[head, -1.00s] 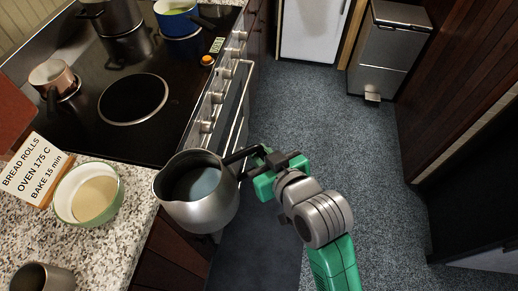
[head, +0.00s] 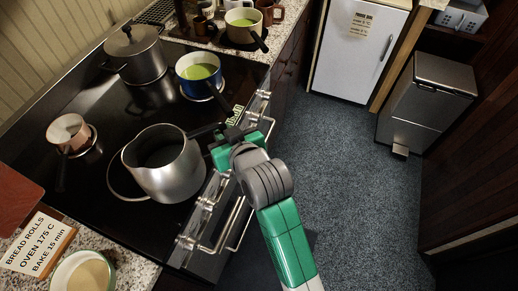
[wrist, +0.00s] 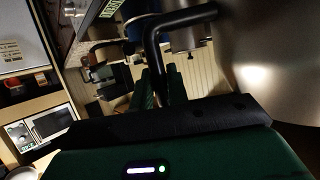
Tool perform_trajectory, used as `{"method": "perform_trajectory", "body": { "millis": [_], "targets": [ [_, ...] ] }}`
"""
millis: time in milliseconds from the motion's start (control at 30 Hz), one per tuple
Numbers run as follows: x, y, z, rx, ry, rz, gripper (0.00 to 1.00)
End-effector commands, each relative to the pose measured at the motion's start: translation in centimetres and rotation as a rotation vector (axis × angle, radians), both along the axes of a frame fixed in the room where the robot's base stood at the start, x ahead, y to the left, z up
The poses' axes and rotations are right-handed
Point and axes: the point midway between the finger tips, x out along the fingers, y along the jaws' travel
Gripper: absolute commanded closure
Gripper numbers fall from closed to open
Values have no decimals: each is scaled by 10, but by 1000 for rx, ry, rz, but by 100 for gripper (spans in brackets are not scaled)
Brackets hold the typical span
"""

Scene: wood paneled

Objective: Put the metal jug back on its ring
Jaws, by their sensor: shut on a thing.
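The metal jug (head: 165,168) is a silver, open-topped vessel with a black handle, over the front part of the black stove top in the head view. Its side fills the right of the wrist view (wrist: 270,65). My gripper (head: 233,137) is shut on the jug's black handle, which runs between the green fingers in the wrist view (wrist: 163,88). The pale outline of the ring (head: 112,183) shows to the left of the jug and partly below it; the jug hides the rest. I cannot tell whether the jug touches the stove top.
A lidded pot (head: 137,58) and a blue pan (head: 199,75) with green contents stand at the back of the stove. A small copper pan (head: 70,134) stands at its left. A bowl (head: 82,275) and a recipe card (head: 38,245) are on the front counter.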

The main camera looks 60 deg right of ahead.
Motion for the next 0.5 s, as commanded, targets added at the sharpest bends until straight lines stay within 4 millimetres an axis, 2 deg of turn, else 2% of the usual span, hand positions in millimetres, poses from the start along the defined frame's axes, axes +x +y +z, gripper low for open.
{"method": "perform_trajectory", "body": {
  "millis": [33, 100, 233, 300, 400, 500],
  "targets": [
    [27, -2, 1, 0, -7, 33, 100],
    [62, -4, 0, 0, -10, 79, 100],
    [120, -4, 5, -2, -12, 153, 100],
    [143, -3, 8, -3, -11, 182, 100],
    [166, -2, 12, -4, -11, 210, 100],
    [177, -1, 14, -5, -10, 226, 100]
  ]
}}
